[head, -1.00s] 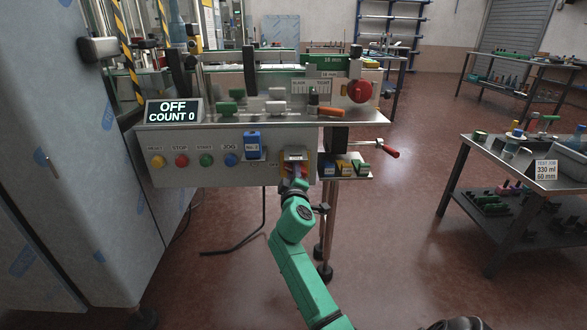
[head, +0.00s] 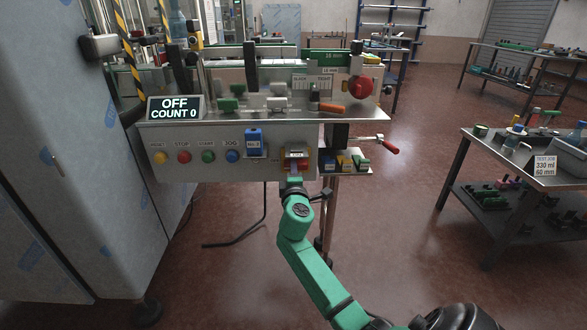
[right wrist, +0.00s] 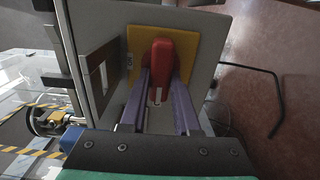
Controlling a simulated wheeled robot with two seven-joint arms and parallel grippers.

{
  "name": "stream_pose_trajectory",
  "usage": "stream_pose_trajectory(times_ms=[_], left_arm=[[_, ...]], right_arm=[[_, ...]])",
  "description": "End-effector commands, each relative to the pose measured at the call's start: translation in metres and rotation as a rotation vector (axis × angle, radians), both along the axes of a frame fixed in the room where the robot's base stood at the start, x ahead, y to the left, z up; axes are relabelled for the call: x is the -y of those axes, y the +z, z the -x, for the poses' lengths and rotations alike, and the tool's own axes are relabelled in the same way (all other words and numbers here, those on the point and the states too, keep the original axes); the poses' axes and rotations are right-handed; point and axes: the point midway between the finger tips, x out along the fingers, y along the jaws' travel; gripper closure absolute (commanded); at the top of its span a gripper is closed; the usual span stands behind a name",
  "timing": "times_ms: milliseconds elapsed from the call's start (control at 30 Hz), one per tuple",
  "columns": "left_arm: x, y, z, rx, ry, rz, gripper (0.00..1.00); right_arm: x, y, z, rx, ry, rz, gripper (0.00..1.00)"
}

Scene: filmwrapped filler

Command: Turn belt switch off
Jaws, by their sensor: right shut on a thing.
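The belt switch is a red handle (right wrist: 161,62) on a yellow plate (right wrist: 138,48) in the right wrist view. In the head view the switch plate (head: 297,152) is at the right end of the grey control panel (head: 218,171), partly hidden by my gripper. My right gripper (right wrist: 160,86) has its purple fingers on both sides of the red handle, shut on it. It also shows at the panel in the head view (head: 294,173). The display (head: 175,108) above the panel reads OFF, COUNT 0. My left gripper is out of view.
A row of buttons, yellow, red, green and blue (head: 232,156), lies left of the switch. A blue box (head: 254,143) hangs beside it. A red-handled crank (head: 390,146) sticks out at right. A side table (head: 511,168) stands further right, with open floor between.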

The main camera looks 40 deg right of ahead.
Motion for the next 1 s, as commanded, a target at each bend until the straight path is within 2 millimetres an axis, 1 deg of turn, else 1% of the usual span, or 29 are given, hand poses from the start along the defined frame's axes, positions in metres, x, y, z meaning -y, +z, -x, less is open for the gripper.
stream_pose_trajectory(times_ms=[267, 300, 367, 667, 767, 867, 967, 1000], left_arm=[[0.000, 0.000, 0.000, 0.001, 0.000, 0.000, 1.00], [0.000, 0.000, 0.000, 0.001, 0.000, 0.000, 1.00], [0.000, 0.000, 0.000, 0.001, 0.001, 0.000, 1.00], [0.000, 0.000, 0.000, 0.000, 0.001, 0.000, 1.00], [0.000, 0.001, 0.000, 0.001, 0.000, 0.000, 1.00], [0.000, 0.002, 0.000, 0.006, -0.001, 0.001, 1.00], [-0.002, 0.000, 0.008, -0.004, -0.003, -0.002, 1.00], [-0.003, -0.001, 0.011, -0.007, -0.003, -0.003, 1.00]], right_arm=[[0.001, 0.001, 0.000, -0.001, -0.003, 0.005, 1.00], [0.001, 0.001, 0.000, -0.001, -0.003, 0.004, 0.62], [0.001, 0.001, 0.000, -0.001, -0.003, 0.004, 0.40], [0.000, 0.001, 0.000, 0.000, -0.001, 0.002, 0.40], [-0.003, 0.001, 0.005, 0.000, 0.000, 0.001, 0.40], [-0.013, 0.000, 0.017, -0.001, 0.001, -0.001, 0.40], [-0.028, -0.001, 0.037, -0.002, 0.001, -0.001, 0.40], [-0.035, -0.001, 0.047, -0.002, 0.001, -0.001, 0.40]])
